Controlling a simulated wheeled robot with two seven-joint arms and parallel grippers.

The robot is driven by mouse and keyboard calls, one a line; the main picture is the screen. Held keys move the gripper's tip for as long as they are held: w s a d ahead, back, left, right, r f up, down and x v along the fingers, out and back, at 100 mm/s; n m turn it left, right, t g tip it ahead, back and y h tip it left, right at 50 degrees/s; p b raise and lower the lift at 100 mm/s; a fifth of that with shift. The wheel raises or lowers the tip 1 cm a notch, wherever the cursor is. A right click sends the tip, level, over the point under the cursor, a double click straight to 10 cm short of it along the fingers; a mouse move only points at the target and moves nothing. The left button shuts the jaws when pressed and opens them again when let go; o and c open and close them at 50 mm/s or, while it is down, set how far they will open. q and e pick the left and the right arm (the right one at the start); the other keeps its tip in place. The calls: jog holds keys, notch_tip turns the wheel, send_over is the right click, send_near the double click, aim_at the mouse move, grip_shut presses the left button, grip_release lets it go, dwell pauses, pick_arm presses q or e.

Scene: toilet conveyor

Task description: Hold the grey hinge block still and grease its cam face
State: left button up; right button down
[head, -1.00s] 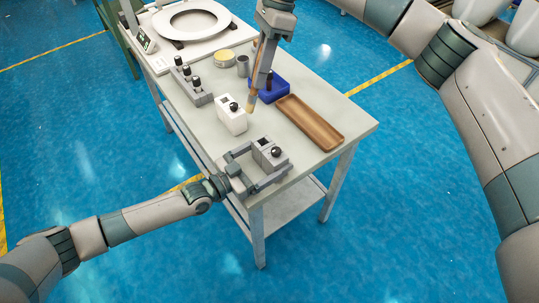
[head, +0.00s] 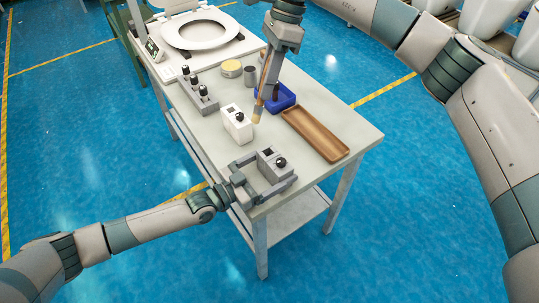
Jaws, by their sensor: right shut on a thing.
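My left gripper (head: 281,168) is open, with one finger on each side of the block. I cannot tell whether either finger touches it. My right gripper (head: 267,82) is shut on a wooden-handled brush (head: 260,103). The brush points down, its pale bristles beside the white block's top and apart from the grey block. The cam face cannot be made out clearly.
A white block (head: 235,127) with a black knob stands behind the hinge block. A toilet seat (head: 200,36) lies at the back.

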jog(key=d+f+t+y, duration=0.1)
jog(key=d+f+t, duration=0.1)
jog(key=f, duration=0.3)
jog(key=shift+s+d+f+m, duration=0.15)
jog(key=shift+s+d+m, duration=0.15)
jog(key=shift+d, duration=0.3)
jog(key=shift+f, duration=2.4)
jog(key=shift+f, duration=0.75)
jog(key=shift+w, duration=0.4)
jog(key=shift+s, duration=0.35)
dwell(0.6)
jog(key=shift+w+r, duration=0.1)
jog(key=shift+w, duration=0.25)
dwell(0.6)
